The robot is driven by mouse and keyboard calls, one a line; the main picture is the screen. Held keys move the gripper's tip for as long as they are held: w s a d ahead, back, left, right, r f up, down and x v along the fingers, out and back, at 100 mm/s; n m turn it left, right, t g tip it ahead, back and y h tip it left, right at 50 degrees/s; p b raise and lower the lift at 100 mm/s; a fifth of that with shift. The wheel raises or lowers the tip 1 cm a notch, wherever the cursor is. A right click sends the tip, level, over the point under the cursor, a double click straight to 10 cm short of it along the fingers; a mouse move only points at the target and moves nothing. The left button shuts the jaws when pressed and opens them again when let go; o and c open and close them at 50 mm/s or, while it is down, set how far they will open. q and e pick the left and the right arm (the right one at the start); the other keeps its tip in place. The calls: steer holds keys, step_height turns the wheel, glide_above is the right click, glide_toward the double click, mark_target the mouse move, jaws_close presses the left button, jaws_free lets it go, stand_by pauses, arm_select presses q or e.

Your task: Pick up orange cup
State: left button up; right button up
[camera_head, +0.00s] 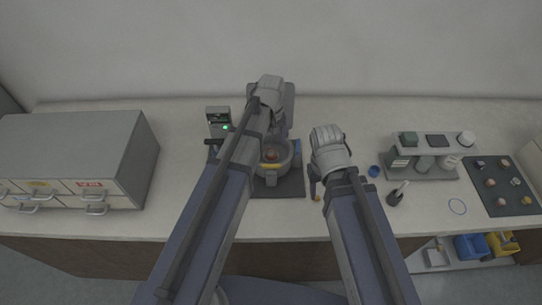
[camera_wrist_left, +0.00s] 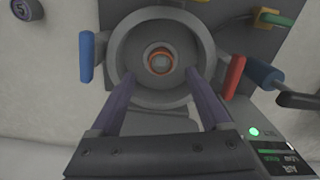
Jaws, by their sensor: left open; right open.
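The orange cup (camera_wrist_left: 159,61) shows as a small orange ring with a grey centre, inside the round grey chamber of the press (camera_wrist_left: 122,58). In the head view the cup (camera_head: 271,155) is a small orange-brown spot in the chamber. My left gripper (camera_wrist_left: 161,78) is open, its two purple fingers apart over the chamber, one on each side of the cup in the picture. Whether the fingers are level with the cup, I cannot tell. My right gripper (camera_head: 315,182) is open and empty over the bench, right of the press; its fingers are partly hidden.
The chamber has a blue handle (camera_wrist_left: 86,57) and a red handle (camera_wrist_left: 233,77) beside it. A control box with a green light (camera_head: 219,122) stands left of the press. A grey drawer cabinet (camera_head: 85,145) is far left; a bottle rack (camera_head: 430,158) and dark tray (camera_head: 503,187) are right.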

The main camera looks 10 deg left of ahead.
mark_target(271, 152)
arm_select(q)
step_height(271, 152, down, 5)
steer(key=b, duration=0.5)
steer(key=shift+f, duration=0.15)
arm_select(e)
step_height(271, 152, down, 5)
steer(key=shift+f, duration=0.1)
arm_select(q)
jaws_close()
